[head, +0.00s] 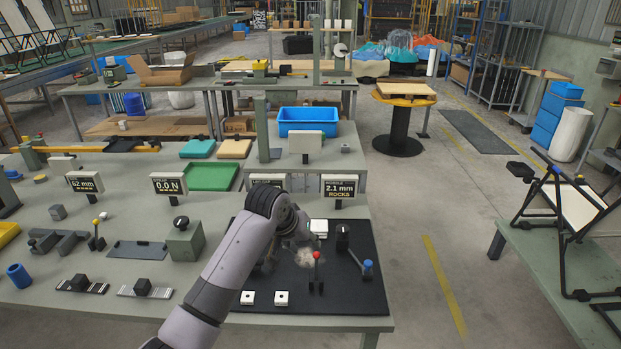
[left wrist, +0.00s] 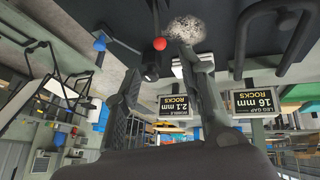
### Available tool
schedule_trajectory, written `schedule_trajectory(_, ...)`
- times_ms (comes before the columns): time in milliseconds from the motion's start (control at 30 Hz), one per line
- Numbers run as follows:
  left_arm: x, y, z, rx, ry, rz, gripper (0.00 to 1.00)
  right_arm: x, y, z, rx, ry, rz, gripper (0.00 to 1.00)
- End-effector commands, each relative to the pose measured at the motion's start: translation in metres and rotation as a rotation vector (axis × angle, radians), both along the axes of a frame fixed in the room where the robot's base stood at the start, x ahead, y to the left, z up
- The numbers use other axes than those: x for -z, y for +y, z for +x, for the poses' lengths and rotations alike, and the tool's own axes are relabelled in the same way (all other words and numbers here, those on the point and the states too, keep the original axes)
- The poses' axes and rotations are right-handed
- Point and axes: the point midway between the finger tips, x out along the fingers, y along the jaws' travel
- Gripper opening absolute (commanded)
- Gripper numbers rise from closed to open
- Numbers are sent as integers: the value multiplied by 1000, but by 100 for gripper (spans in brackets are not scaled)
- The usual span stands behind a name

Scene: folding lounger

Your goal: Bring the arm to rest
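My left arm reaches in from the bottom of the head view over the black mat (head: 345,290) on the bench. My left gripper (left wrist: 154,66) shows best in the left wrist view, its two dark fingers apart with nothing seen held between them. In the head view it is mostly hidden behind my wrist. A red-knobbed lever (head: 317,270) and a pale fuzzy patch (head: 305,257) lie close by it. They also show in the left wrist view, as the red knob (left wrist: 159,44) and the patch (left wrist: 187,28). My right gripper is in neither view.
A display reading 2.1 mm, ROCKS (head: 339,187) stands behind the mat. A black folding frame with a white panel (head: 578,207) stands on the right table (head: 560,265). Open floor lies between the tables.

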Motion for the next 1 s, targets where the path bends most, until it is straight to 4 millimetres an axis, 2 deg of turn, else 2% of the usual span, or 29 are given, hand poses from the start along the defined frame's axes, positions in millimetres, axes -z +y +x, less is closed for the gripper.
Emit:
schedule_trajectory(67, 12, 2, -9, 4, 10, 0, 37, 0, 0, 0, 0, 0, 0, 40)
schedule_trajectory(167, 40, 7, -33, 14, 25, -1, 37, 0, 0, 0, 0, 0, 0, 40)
schedule_trajectory(300, 91, 26, -91, 27, 52, 7, 37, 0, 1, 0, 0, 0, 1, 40)
schedule_trajectory(367, 109, 37, -120, 27, 62, 16, 37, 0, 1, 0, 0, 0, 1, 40)
schedule_trajectory(500, 143, 67, -191, 19, 90, 50, 37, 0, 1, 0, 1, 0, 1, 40)
schedule_trajectory(600, 157, 91, -243, 10, 108, 85, 37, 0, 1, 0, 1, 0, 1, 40)
schedule_trajectory(700, 162, 111, -286, 2, 125, 120, 37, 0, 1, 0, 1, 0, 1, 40)
schedule_trajectory(800, 162, 126, -317, -2, 136, 150, 37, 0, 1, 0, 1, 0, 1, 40)
schedule_trajectory(1000, 156, 148, -364, -8, 158, 199, 37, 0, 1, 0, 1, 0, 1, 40)
